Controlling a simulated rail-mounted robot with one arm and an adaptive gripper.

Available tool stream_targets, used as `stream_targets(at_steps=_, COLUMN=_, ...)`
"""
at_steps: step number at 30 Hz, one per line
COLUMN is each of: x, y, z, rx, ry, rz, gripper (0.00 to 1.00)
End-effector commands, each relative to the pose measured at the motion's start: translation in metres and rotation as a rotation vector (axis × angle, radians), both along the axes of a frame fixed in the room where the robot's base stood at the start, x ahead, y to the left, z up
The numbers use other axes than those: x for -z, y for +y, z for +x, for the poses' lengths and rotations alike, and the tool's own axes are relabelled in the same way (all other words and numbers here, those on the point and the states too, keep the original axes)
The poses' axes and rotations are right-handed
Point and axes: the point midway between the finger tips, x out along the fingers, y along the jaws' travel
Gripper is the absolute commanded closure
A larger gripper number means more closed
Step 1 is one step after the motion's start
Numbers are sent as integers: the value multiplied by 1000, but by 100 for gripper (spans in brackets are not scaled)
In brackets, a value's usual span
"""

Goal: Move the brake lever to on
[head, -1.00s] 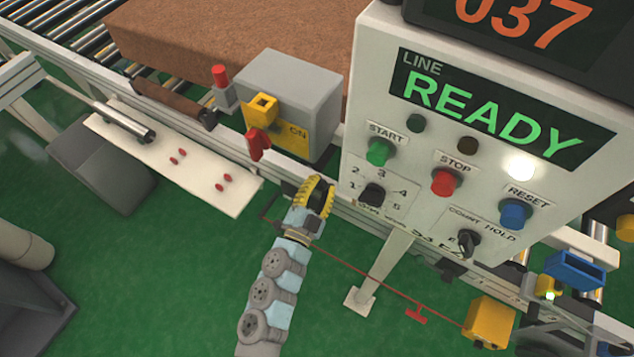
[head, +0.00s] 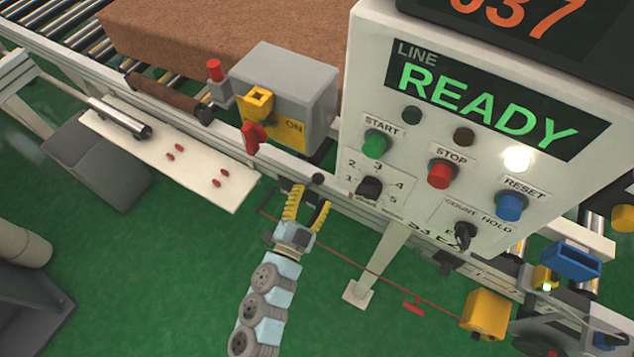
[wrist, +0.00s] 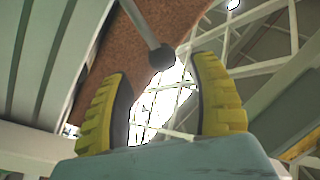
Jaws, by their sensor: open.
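A lever with a dark round knob (head: 318,179) stands beside the conveyor rail, below the control panel's left edge; I take it for the brake lever. The wrist view shows its grey rod (wrist: 141,20) and knob (wrist: 162,57). My gripper (head: 312,195) has its yellow fingers spread and empty. It also shows in the wrist view (wrist: 165,85), where the knob appears between and just beyond the fingertips. I cannot tell whether they touch. The lever's base and any on/off marks by it are hidden.
A grey box (head: 285,85) with a yellow "ON" plate and red handle (head: 251,138) is up and left of my gripper. The control panel (head: 345,150), reading LINE READY, is close on the right. A red cord (head: 375,280) runs low behind my arm.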

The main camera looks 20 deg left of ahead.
Motion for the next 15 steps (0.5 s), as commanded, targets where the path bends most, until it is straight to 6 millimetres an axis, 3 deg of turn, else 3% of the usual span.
stream_targets(at_steps=9, x=10, y=8, z=-49, rx=-5, ry=5, rz=1, gripper=38)
stream_targets(at_steps=15, x=10, y=10, z=-66, rx=-2, ry=1, rz=1, gripper=38)
